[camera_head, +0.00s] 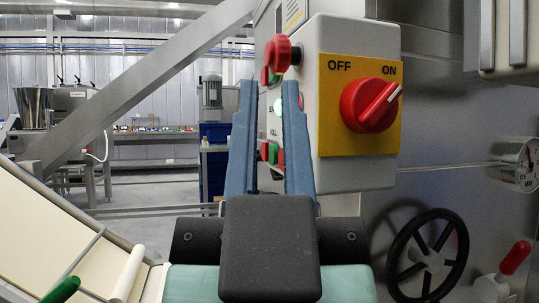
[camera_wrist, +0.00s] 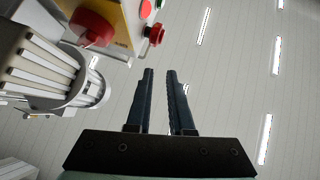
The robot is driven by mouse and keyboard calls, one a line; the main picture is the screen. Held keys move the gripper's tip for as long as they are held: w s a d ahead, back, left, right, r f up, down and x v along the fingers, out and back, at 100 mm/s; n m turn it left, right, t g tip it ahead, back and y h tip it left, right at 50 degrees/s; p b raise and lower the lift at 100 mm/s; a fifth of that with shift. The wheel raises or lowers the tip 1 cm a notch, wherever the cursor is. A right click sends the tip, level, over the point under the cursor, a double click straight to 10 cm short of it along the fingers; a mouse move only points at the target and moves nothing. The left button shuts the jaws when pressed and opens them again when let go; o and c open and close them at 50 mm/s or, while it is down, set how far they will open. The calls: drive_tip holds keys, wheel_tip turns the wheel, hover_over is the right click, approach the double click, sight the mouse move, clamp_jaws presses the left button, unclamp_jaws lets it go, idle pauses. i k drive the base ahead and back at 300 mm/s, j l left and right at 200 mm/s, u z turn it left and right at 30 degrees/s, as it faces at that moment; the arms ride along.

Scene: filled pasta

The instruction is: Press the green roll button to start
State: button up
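In the head view, a light grey control box (camera_head: 357,40) carries small buttons on its left face. A green button (camera_head: 273,153) sits below a label that seems to read ROLL, with red buttons beside it. It shows between my fingers, which partly cover that face. My gripper (camera_head: 268,82) has two blue fingers pointing ahead, with a gap and nothing between them. In the wrist view, my gripper (camera_wrist: 160,72) is also parted and empty. The box is at the upper left there. A green button (camera_wrist: 160,3) shows at the top edge, but I cannot tell which one.
A red mushroom button (camera_head: 279,53) juts out from the box near my fingertips. A red rotary switch (camera_head: 371,105) on a yellow plate points toward ON. A black handwheel (camera_head: 428,254) is at lower right. A pale sloping conveyor (camera_head: 60,235) lies at lower left.

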sight(274, 149)
drive_tip(key=j+z, duration=0.1)
drive_tip(key=j, duration=0.6)
drive_tip(key=i+j, duration=0.1)
drive_tip(key=j, duration=0.6)
drive_tip(key=i+z, duration=0.05)
